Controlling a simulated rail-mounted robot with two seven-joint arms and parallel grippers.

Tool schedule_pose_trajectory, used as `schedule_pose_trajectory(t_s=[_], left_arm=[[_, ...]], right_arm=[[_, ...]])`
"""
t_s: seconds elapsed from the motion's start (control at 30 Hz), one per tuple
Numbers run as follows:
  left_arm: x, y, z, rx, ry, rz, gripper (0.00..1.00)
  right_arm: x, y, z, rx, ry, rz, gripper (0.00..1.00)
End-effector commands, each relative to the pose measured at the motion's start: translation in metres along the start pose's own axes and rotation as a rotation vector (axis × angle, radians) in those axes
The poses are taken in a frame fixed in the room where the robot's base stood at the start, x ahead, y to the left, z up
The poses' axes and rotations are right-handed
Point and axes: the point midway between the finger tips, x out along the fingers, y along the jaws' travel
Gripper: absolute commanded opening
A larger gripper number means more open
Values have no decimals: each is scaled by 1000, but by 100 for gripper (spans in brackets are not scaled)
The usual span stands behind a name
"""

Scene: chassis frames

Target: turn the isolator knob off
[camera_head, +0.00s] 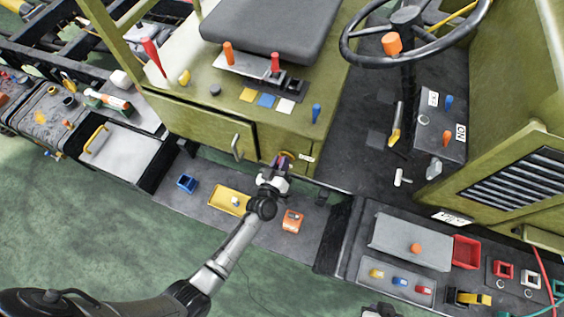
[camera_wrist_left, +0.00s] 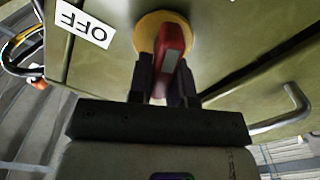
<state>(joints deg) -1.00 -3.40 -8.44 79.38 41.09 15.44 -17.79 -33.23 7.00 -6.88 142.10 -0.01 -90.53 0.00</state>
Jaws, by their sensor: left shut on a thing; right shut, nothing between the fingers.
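The isolator knob is a red handle (camera_wrist_left: 173,42) on a round yellow plate (camera_wrist_left: 148,34), set in the olive-green panel below the seat. My left gripper (camera_wrist_left: 168,82) is shut on the red handle, with one dark finger on each side of it. A white OFF label (camera_wrist_left: 85,24) sits beside the knob, upside down in the left wrist view. In the head view my left gripper (camera_head: 281,170) reaches the panel and mostly hides the knob. My right gripper (camera_head: 380,311) is only partly in view at the bottom edge, shut and empty.
A metal door handle (camera_head: 236,146) sticks out left of the knob. Below the panel, a dark step holds a blue bin (camera_head: 187,183), a yellow tray (camera_head: 219,199) and an orange item (camera_head: 292,221). A steering wheel (camera_head: 350,50) is at the upper right.

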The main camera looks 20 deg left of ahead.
Motion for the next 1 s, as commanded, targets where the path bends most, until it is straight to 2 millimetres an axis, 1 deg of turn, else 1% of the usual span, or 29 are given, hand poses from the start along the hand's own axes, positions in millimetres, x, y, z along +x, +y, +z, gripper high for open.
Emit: schedule_pose_trajectory(t_s=[0.6, 1.0], left_arm=[[0, -9, 5, -588, -1, 0, 0], [0, -13, 8, -921, 0, 0, 0]], right_arm=[[16, -1, 5, 3, 0, -2, 0], [28, -2, 9, 3, 0, -3, 0]])
